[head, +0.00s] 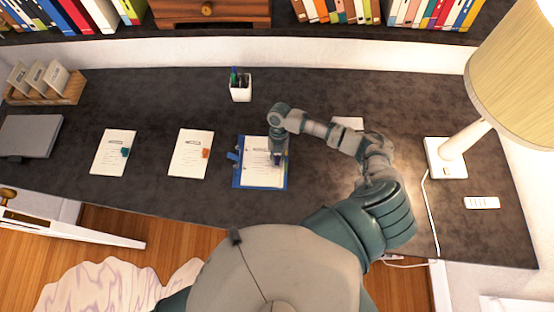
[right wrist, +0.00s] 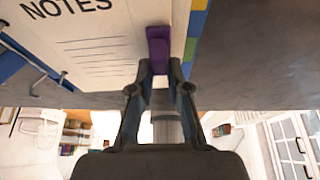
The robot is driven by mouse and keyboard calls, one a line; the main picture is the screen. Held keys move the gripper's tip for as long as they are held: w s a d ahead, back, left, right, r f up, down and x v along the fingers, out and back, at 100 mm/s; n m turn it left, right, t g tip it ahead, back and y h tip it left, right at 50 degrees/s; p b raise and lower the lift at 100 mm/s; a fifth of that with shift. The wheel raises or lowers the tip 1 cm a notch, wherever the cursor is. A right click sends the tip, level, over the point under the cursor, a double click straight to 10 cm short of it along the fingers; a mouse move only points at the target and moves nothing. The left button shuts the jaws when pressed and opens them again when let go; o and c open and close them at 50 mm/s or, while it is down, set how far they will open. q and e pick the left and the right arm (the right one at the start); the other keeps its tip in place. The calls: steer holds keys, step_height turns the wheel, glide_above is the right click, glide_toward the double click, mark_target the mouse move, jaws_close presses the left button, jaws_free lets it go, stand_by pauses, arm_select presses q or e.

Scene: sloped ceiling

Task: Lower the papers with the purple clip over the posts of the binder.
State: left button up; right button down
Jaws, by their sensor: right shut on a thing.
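The papers with the purple clip are the white sheets (right wrist: 95,50) headed "NOTES" in the right wrist view, with coloured tabs along one edge. The purple clip (right wrist: 158,45) is on their edge, and my right gripper (right wrist: 158,72) is shut on it. In the head view my right gripper (head: 278,157) is over the right side of the blue binder (head: 237,181), and the sheets (head: 258,172) lie over or just above it. A blue part and a metal piece of the binder (right wrist: 14,62) show beside the sheets. I cannot tell whether the posts pass through the holes. My left gripper is out of view.
Two other paper stacks lie to the left, one with an orange clip (head: 206,153) and one with a teal clip (head: 125,152). A pen cup (head: 241,91) stands behind the binder. A lamp (head: 446,158) stands at the right. The dark desk (head: 330,205) is clear around the binder.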

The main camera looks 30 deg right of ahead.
steer(key=c, duration=1.1)
jaws_free()
steer(key=shift+a+r, duration=0.1)
steer(key=shift+a, duration=0.05)
steer(key=shift+o, duration=0.2)
steer(key=v, duration=1.2)
